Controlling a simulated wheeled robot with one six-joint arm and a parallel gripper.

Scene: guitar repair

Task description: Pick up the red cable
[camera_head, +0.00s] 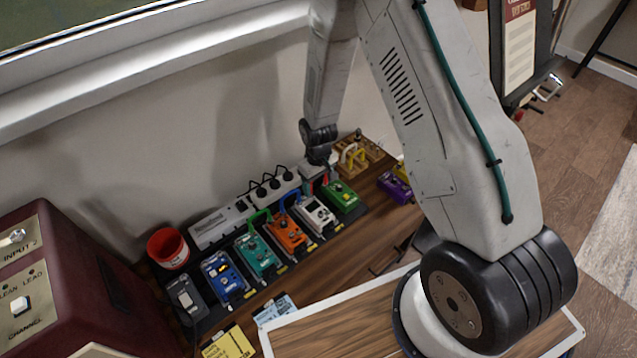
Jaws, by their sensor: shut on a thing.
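My gripper (317,167) is small and dark in this view, above the back right of the pedal row on the wooden bench. A small piece of the red cable (326,180) shows just under it, beside the green pedal (342,196). My gripper is shut on the red cable. The rest of that cable is hidden behind the gripper or among the pedals, and I cannot tell whether its ends are plugged in.
A green cable (259,215) and a blue cable (288,197) arch over neighbouring pedals. A power strip (270,191) lies along the wall. A red cup (168,248) and a maroon amplifier (75,285) stand left.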

